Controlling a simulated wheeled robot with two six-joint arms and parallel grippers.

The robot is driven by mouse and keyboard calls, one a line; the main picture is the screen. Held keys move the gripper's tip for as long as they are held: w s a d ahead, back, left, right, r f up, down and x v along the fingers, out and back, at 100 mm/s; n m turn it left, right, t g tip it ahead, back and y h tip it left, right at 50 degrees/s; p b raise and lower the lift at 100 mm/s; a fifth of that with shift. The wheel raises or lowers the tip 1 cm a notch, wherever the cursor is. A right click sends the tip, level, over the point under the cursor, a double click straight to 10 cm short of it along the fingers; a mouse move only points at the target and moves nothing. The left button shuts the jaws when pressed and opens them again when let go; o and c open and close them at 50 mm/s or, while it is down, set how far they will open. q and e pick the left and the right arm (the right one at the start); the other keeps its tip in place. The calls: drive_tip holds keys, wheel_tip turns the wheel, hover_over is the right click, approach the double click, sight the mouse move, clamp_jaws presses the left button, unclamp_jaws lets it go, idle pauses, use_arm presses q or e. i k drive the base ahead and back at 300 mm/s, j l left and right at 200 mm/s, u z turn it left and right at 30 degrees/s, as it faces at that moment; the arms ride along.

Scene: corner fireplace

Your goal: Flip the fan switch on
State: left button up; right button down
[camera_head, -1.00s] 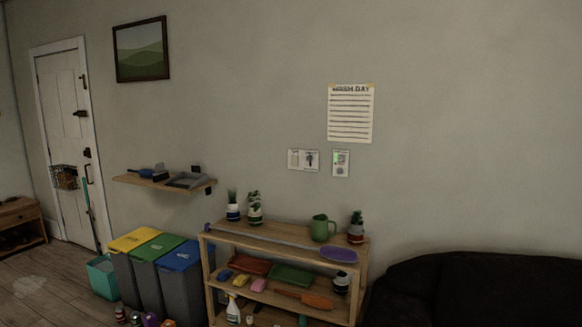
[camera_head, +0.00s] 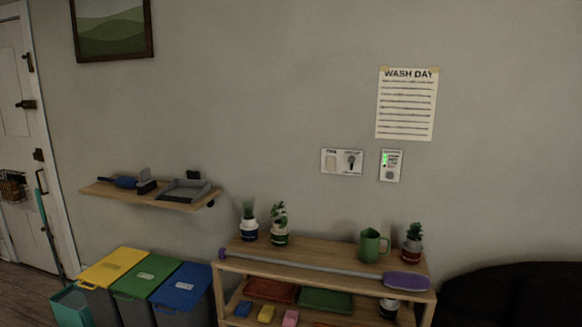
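A white switch plate (camera_head: 342,162) is on the grey wall above the shelf unit. Its left half carries a small label that seems to read "FAN" above a pale rocker, and its right half has a dark toggle or knob. Whether the fan switch is on or off is too small to tell. A separate white panel (camera_head: 390,165) with a green lit area is just to its right. Neither of my grippers is in view.
A wooden shelf unit (camera_head: 330,262) stands below the switches, with a green mug (camera_head: 373,246), potted plants and a long purple-headed tool (camera_head: 405,281) on top. Colored-lid bins (camera_head: 150,280) stand left, under a wall shelf (camera_head: 150,198). A dark sofa (camera_head: 515,295) is at right.

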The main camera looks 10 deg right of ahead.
sight(330, 162)
drive_tip(key=i+l, duration=0.1)
drive_tip(key=i, duration=0.5)
drive_tip(key=i+u, duration=0.1)
drive_tip(key=i, duration=0.5)
drive_tip(key=i+l, duration=0.2)
drive_tip(key=i, duration=0.4)
drive_tip(key=i+l, duration=0.15)
drive_tip(key=u, duration=0.05)
